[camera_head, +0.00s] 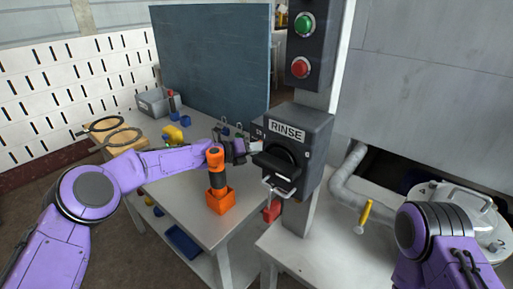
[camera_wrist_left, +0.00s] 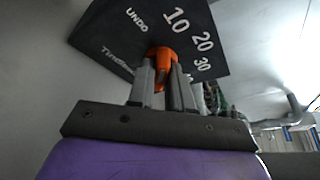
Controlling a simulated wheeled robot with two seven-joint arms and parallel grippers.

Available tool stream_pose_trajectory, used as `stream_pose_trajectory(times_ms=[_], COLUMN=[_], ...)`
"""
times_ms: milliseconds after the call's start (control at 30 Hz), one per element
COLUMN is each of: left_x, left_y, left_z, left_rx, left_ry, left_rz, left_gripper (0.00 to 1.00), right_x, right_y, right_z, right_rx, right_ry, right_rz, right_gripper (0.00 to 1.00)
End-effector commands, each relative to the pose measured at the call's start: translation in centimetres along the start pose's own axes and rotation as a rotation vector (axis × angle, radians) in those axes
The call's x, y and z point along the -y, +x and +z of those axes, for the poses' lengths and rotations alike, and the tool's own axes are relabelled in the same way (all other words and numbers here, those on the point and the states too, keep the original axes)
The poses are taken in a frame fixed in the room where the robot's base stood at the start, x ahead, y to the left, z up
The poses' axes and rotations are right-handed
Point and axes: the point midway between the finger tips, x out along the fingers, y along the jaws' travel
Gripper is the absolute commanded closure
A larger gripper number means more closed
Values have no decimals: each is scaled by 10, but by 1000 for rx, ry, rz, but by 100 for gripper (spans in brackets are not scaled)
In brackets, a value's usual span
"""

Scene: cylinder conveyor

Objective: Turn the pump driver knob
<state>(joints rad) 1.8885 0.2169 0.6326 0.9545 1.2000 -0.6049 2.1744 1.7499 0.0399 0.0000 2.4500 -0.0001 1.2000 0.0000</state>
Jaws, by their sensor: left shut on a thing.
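A dark box labelled RINSE (camera_head: 285,131) is mounted on a grey post in the head view, with a black dial and a metal handle on its front. In the left wrist view a dark panel (camera_wrist_left: 120,50) carries the numbers 10, 20 and 30 and the word UNDO. An orange knob (camera_wrist_left: 161,56) sticks out from this panel. My left gripper (camera_wrist_left: 164,80) is shut on the orange knob, with a finger on either side. In the head view my left gripper (camera_head: 252,147) reaches the left side of the RINSE box, and the knob is hidden. My right gripper is out of view.
Green (camera_head: 304,24) and red (camera_head: 300,67) buttons sit above the box. A table (camera_head: 185,213) stands at left with several small items. A pipe (camera_head: 347,182) with a yellow handle (camera_head: 363,216) and a round metal lid (camera_head: 463,205) are at right.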

Motion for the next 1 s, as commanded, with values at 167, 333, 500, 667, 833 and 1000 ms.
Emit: stream_pose_trajectory(times_ms=[167, 333, 500, 667, 833, 1000], left_x=[0, 0, 0, 0, 0, -1], left_y=[0, 0, 0, 0, 0, -6], left_z=[-1, -1, -1, -1, -1, 0], left_rx=[-1, -2, -2, -2, -1, 0], left_ry=[28, 35, 34, 33, 34, 33], left_rz=[12, 15, 15, 14, 14, 15], left_gripper=[100, 100, 100, 60, 60, 60], right_x=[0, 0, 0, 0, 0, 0], right_y=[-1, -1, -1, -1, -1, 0], right_z=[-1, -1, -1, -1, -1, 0], right_rx=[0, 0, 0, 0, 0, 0], right_ry=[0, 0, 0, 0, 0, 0], right_rz=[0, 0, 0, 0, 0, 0], right_gripper=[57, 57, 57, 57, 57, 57])
